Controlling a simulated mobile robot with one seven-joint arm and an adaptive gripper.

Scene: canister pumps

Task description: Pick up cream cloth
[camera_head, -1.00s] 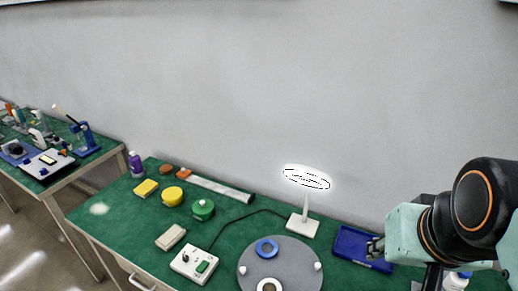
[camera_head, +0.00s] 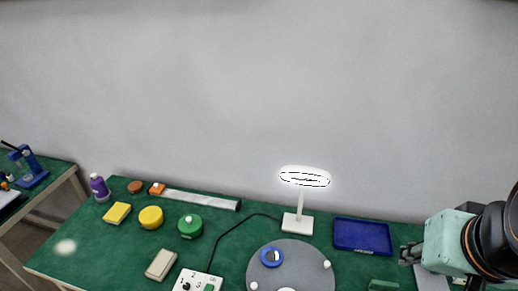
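The cream cloth (camera_head: 161,264) looks like a small folded pad lying flat on the green table at the lower left of centre. Nothing covers it. My gripper (camera_head: 408,254) is at the right edge of the table, beside the blue tray and far to the right of the cloth. Its dark fingers are small and partly seen side-on, so I cannot tell whether they are open or shut. No held object is visible.
A white control box (camera_head: 196,282) with a black cable stands near the cloth. A grey round plate (camera_head: 300,262), lit lamp (camera_head: 298,222), blue tray (camera_head: 362,236), green canister (camera_head: 190,226), yellow canister (camera_head: 151,217) and yellow sponge (camera_head: 117,213) also stand on the table.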

